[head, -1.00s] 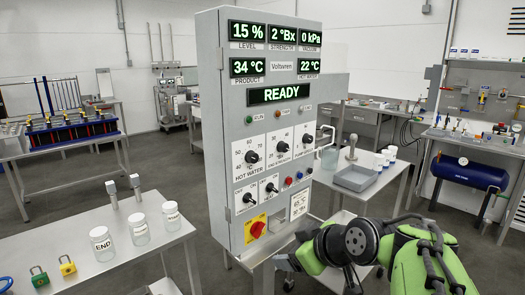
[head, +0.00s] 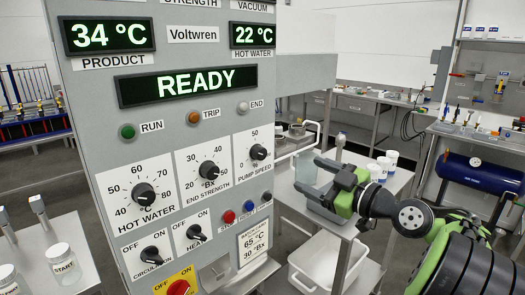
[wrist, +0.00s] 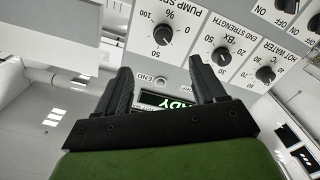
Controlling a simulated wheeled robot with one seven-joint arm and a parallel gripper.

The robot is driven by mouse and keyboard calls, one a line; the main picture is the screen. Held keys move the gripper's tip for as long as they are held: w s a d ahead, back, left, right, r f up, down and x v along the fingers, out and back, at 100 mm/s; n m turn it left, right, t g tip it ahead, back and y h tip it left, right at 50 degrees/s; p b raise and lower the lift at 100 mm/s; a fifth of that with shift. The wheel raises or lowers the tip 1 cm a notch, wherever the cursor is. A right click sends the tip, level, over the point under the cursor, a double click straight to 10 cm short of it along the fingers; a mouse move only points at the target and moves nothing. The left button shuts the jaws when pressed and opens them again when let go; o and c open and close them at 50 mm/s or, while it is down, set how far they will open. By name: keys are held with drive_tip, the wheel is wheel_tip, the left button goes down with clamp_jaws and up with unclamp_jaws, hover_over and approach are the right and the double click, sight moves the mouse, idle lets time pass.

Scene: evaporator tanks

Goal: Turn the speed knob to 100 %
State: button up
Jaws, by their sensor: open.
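The pump speed knob (head: 258,152) is a black round knob on the right side of the grey control panel. Its scale is marked in %, and its pointer is too small to read surely. In the wrist view the knob (wrist: 163,35) lies beyond the fingertips, with 0, 50 and 100 around it. My gripper (head: 306,173) is open and empty, to the right of the panel in the head view, its fingers pointing toward the panel. In the wrist view the gripper's fingers (wrist: 160,66) are apart, with nothing between them, and the knob is not touched.
The end strength knob (head: 209,170) and hot water knob (head: 144,194) sit left of the speed knob. Coloured buttons (head: 238,211) and two switches are below. The display (head: 190,82) reads READY. A side table (head: 330,215) with white jars (head: 383,166) stands behind my gripper.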

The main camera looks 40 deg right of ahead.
sight(263, 155)
drive_tip(key=w, duration=1)
drive_tip(key=w+a+p, duration=0.1)
drive_tip(key=w, duration=0.4)
drive_tip(key=shift+w+r, duration=0.1)
drive_tip(key=shift+w, duration=0.15)
drive_tip(key=c, duration=1.1)
drive_tip(key=shift+o, duration=0.2)
